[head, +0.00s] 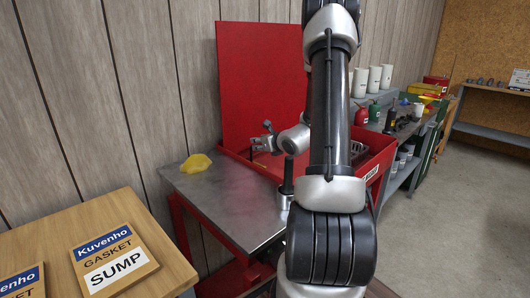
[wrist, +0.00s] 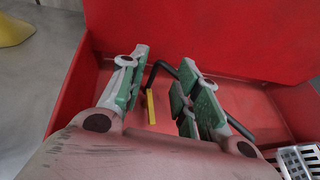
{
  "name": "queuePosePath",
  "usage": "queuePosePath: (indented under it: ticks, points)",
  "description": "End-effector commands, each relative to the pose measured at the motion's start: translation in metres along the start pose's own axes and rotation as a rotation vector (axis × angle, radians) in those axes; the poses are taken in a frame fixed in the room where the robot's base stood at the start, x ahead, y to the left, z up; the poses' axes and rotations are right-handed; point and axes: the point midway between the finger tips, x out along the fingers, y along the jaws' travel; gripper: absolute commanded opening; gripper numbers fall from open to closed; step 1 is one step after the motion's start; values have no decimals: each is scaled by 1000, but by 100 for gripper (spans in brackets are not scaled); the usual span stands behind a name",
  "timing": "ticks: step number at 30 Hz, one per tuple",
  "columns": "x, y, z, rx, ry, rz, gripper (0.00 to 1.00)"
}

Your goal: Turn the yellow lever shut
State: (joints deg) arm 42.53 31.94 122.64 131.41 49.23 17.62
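The yellow lever (wrist: 151,107) is a small upright bar in the wrist view, standing in a red tray (wrist: 275,110). It shows in the gap between the two green-padded fingers of my gripper (wrist: 163,60), nearer the left finger. A gap shows on both sides, and I see no contact. My gripper is open; in the head view my gripper (head: 257,138) reaches left in front of a red upright panel (head: 262,80). I cannot make out the lever clearly in the head view.
A black bent rod (wrist: 165,67) runs behind the fingers. A pale slotted basket (wrist: 302,160) sits at the tray's right. A yellow lump (head: 196,163) lies on the metal bench (head: 225,200). A wooden table with gasket packages (head: 112,258) stands front left.

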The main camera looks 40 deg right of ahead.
Motion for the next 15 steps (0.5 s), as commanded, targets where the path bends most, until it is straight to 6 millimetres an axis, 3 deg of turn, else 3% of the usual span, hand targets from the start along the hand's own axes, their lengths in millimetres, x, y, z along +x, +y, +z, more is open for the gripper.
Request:
queuePosePath:
  ticks: [2, 5, 6, 9, 12, 15]
  points:
    - [-15, 41, 26, -131, -23, 103, 32]
    - [-54, 115, 55, -400, -62, 304, 32]
    - [-76, 146, 63, -528, -80, 394, 32]
    - [-139, 210, 68, -865, -126, 612, 32]
    - [-204, 248, 57, -1207, -167, 804, 32]
    - [-256, 259, 42, -1512, -198, 950, 32]
